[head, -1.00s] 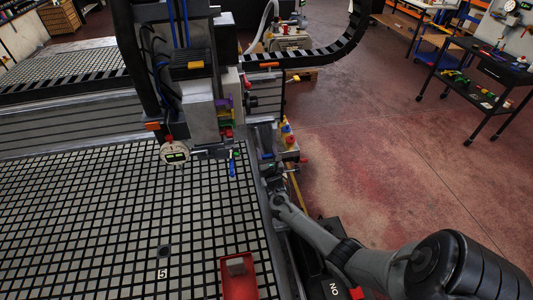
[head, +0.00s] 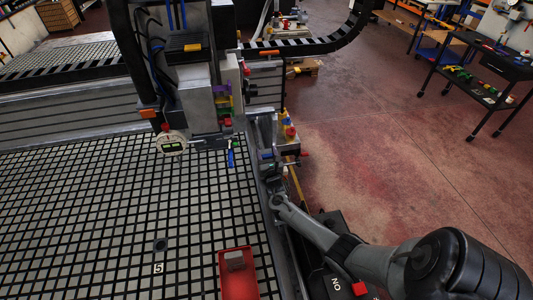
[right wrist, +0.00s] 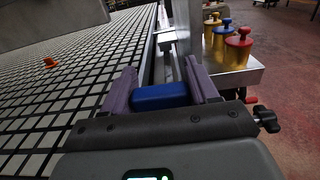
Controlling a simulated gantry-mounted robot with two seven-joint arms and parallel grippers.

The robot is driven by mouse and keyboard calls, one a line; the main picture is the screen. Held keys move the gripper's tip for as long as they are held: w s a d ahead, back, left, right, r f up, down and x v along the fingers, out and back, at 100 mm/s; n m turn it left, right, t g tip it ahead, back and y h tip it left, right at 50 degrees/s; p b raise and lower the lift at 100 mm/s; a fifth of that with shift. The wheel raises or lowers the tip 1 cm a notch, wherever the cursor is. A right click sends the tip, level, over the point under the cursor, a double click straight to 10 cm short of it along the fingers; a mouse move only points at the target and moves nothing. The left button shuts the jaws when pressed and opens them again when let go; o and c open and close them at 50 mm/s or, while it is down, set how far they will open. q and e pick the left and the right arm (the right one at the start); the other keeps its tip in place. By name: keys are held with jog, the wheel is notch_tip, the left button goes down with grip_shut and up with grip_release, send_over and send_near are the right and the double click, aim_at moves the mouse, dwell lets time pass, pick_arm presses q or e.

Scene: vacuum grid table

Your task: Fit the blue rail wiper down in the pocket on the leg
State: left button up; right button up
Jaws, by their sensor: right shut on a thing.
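My right gripper (head: 268,158) is beside the right edge of the grid table, close to the grey gantry leg (head: 260,128). In the right wrist view its purple jaws (right wrist: 162,92) are shut on the blue rail wiper (right wrist: 160,96), a blue block lying crosswise between them. In the head view the wiper is only a small blue patch. A metal upright of the leg (right wrist: 232,45) rises just ahead and right of the jaws in the right wrist view. I cannot make out the pocket. My left gripper is not in view.
Yellow, blue and red knobs (right wrist: 238,45) stand on a metal ledge right of the jaws. A red bin (head: 238,282) with a grey block sits on the table's near right. A blue tool (head: 231,158) hangs under the gantry head. A black cart (head: 480,80) is far right.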

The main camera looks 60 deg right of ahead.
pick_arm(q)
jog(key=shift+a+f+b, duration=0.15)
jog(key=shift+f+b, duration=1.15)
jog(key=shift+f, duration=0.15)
pick_arm(e)
jog(key=shift+f, duration=1.75)
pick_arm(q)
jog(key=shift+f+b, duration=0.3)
pick_arm(e)
jog(key=shift+f, duration=0.35)
jog(key=shift+f, duration=0.1)
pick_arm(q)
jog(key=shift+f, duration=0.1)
pick_arm(e)
jog(key=shift+f, duration=0.1)
jog(key=o, duration=1.1)
jog(key=shift+o, duration=0.2)
